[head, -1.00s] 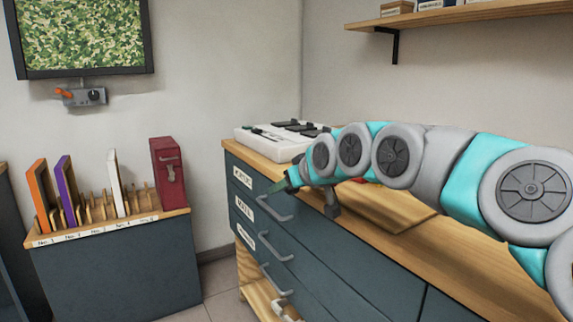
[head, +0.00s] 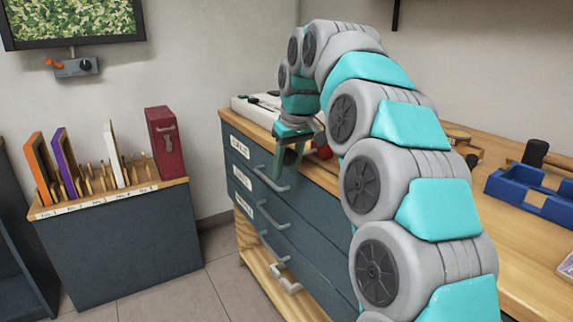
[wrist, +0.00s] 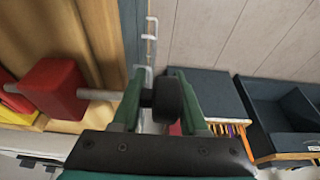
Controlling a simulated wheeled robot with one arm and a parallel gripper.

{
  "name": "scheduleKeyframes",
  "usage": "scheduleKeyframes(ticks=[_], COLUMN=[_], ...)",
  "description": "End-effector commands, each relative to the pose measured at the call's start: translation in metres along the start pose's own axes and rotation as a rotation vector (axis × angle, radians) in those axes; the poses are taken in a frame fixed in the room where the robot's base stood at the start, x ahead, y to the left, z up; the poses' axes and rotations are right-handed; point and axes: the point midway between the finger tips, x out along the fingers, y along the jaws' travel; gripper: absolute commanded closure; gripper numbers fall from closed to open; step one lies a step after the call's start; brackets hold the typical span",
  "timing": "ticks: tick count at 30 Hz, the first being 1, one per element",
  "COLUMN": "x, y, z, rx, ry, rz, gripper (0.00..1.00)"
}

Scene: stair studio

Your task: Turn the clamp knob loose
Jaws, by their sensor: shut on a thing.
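The clamp shows in the wrist view as a red block (wrist: 55,88) with a grey metal rod running right to a black knob (wrist: 168,100). In the head view a bit of the red clamp (head: 324,152) shows at the bench's front edge, mostly behind my arm. My gripper (wrist: 158,85) has its green fingers on both sides of the knob and is shut on it. In the head view my gripper (head: 277,170) points down in front of the top drawer, with the dark knob (head: 290,157) between its fingers.
The drawer cabinet (head: 300,235) has protruding handles just below my gripper. A white device (head: 245,107) sits on the bench behind it. A blue tray (head: 530,195) lies on the bench at right. A low cabinet (head: 120,245) with upright panels stands at left, with open floor between.

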Motion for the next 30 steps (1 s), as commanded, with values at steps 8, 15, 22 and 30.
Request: scheduleKeyframes(ticks=[8,15,22,30], x=[0.0037,0.0029,0.0028,0.0026], y=[-0.0077,-0.0087,-0.0097,-0.0099], z=[0.0015,0.0032,0.0029,0.0030], rx=[-0.010,-0.012,-0.013,-0.014], ry=[-0.092,-0.131,-0.140,-0.141], rz=[-0.010,-0.011,-0.012,-0.012], gripper=[1.00,1.00,1.00,1.00])
